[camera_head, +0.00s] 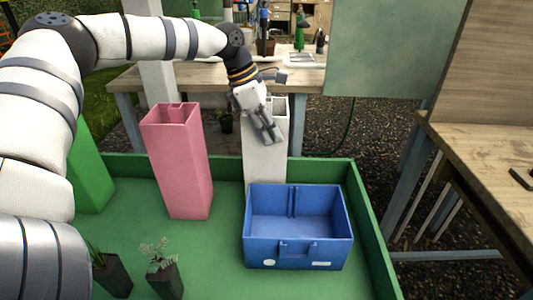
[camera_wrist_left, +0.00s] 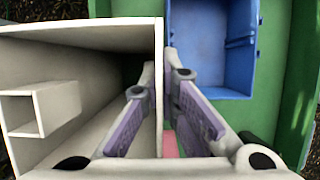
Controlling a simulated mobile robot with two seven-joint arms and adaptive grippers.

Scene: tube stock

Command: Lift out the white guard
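The white guard (camera_head: 264,160) is a tall, square, open-topped tube standing upright behind the blue crate. My left gripper (camera_head: 268,128) is at its upper rim, fingers pointing down. In the left wrist view, the guard's mouth (camera_wrist_left: 60,52) fills the left side, with a small square tube (camera_wrist_left: 42,108) at its inner wall. The gripper (camera_wrist_left: 165,110) straddles one wall: one finger inside the guard, the other outside. The fingers look spread, with a gap between the outer finger and the wall. The guard's lower part is hidden behind the crate. My right gripper is not in view.
A pink guard (camera_head: 180,165) stands to the left, and a green one (camera_head: 90,170) beyond it. The blue crate (camera_head: 298,254) is empty. Potted plants (camera_head: 164,275) stand at the front left. The green tray's rim (camera_head: 372,225) borders the right.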

